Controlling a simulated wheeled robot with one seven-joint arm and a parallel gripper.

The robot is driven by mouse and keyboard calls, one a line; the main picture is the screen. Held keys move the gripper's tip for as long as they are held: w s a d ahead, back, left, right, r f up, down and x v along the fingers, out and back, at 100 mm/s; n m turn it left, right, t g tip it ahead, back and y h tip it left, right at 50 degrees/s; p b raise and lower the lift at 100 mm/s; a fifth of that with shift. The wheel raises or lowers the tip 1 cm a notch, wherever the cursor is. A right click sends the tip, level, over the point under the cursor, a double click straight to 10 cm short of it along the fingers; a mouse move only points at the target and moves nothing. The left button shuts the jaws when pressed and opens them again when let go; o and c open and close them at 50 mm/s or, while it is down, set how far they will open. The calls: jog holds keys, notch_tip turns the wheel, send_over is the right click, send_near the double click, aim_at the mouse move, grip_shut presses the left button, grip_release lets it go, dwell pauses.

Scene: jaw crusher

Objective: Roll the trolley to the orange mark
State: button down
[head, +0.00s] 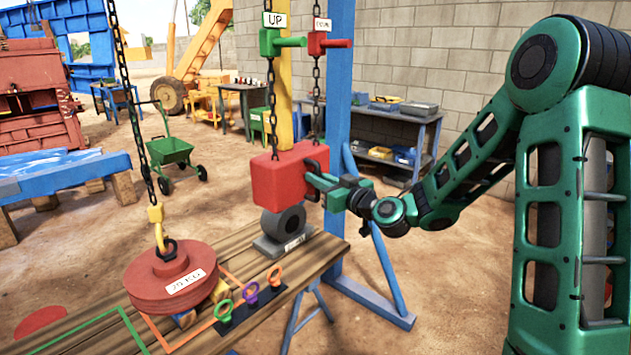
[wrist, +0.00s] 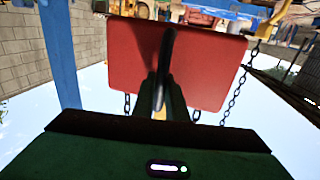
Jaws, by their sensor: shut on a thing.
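A red box (head: 290,185) with a dark handle on its right side hangs beside the chains, above the wooden bench. My gripper (head: 318,186) is shut on that handle. In the wrist view, the red face (wrist: 205,70) fills the middle, with the dark handle (wrist: 166,60) between my fingers. A red round weight (head: 170,278) with a white label hangs from a yellow hook (head: 156,226) on a chain at the left. An orange outline (head: 160,335) lies on the bench beside and partly behind the weight. I cannot tell whether the weight touches the bench.
A green outline (head: 85,328) and a red disc (head: 40,322) mark the bench's left. Green, purple and orange rings (head: 250,294) stand at its front edge. A grey roller block (head: 284,232) sits under the red box. A blue post (head: 338,110) stands close behind my gripper.

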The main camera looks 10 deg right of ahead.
jog(key=w+d, duration=0.2)
jog(key=d, duration=0.1)
jog(key=shift+w+d, duration=0.2)
jog(key=c, duration=1.8)
grip_release()
jog(key=shift+o, duration=0.2)
jog(key=shift+s, duration=0.1)
jog(key=v, duration=1)
jog(key=shift+s, duration=0.25)
jog(key=shift+d, duration=0.15)
